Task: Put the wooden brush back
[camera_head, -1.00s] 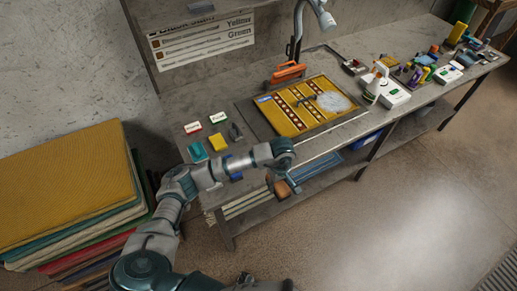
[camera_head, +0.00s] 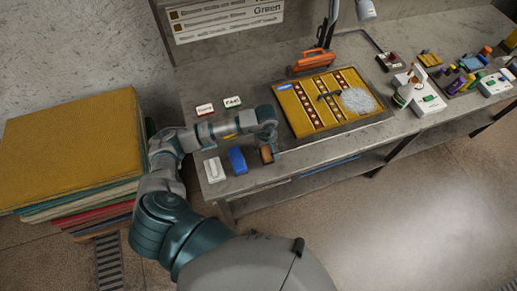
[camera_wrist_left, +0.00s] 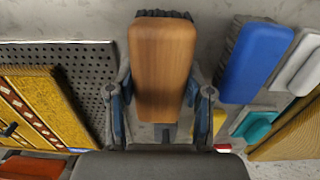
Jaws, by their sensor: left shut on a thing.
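The wooden brush (camera_head: 266,155) has a brown wooden back and dark bristles. My left gripper (camera_head: 268,146) is shut on it at the front edge of the workbench, right of the blue brush (camera_head: 238,161). In the left wrist view the wooden brush (camera_wrist_left: 163,70) sits between the two fingers of my left gripper (camera_wrist_left: 160,112). The blue brush (camera_wrist_left: 256,62) lies beside it there, apart from it. I cannot tell whether the wooden brush touches the bench. My right gripper is not in view.
A white brush-like block (camera_head: 214,169) lies left of the blue brush. A patterned yellow rug (camera_head: 312,105) lies on a perforated panel (camera_wrist_left: 88,75) to the right. An orange tool (camera_head: 314,61) stands behind it. Stacked rugs (camera_head: 70,150) are at the left.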

